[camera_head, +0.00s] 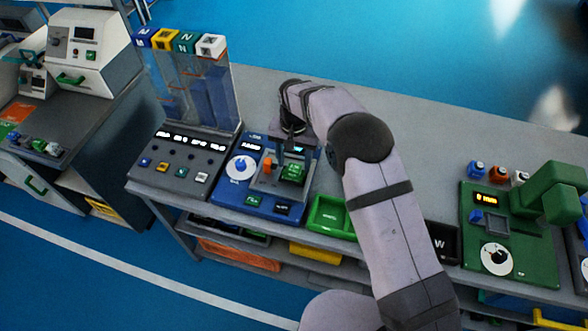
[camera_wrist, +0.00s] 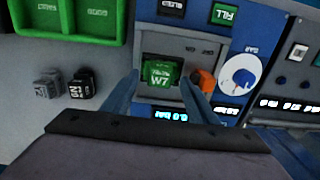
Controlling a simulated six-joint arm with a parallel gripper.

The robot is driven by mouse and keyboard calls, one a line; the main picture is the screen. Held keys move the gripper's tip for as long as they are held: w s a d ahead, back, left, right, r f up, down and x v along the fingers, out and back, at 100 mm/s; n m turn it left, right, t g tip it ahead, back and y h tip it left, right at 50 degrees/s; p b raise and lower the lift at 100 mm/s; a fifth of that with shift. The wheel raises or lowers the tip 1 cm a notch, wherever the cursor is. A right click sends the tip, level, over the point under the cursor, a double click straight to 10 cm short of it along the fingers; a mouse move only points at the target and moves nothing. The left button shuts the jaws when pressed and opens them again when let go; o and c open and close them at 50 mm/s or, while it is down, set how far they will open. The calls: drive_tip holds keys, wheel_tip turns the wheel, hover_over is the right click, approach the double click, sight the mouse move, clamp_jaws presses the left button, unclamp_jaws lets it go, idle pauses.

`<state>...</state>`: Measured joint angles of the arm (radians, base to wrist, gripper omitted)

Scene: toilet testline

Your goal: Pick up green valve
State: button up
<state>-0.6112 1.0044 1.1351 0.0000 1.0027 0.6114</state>
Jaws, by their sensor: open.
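The green valve, a green block marked W7 (camera_wrist: 160,74), sits in a grey recessed fixture on the blue test station. It also shows in the head view as the green block (camera_head: 292,172). My gripper (camera_wrist: 160,82) is open above the fixture, with one finger on each side of the green valve in the wrist view. I cannot tell whether the fingers touch it. The gripper palm hides the near part of the station in the wrist view, and my arm covers part of the bench in the head view.
An orange part (camera_wrist: 203,81) stands close beside the right finger. A white dial (camera_wrist: 240,75) is farther right. A green tray (camera_wrist: 70,18) and small dark blocks (camera_wrist: 82,84) lie to the left. A grey panel with clear tubes (camera_head: 205,90) stands left of the station.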

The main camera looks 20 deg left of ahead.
sight(294, 168)
drive_tip(key=shift+f, duration=0.75)
drive_tip(key=c, duration=1.3)
drive_tip(key=shift+c, duration=0.2)
wheel_tip(294, 168, up, 10)
drive_tip(key=b, duration=0.3)
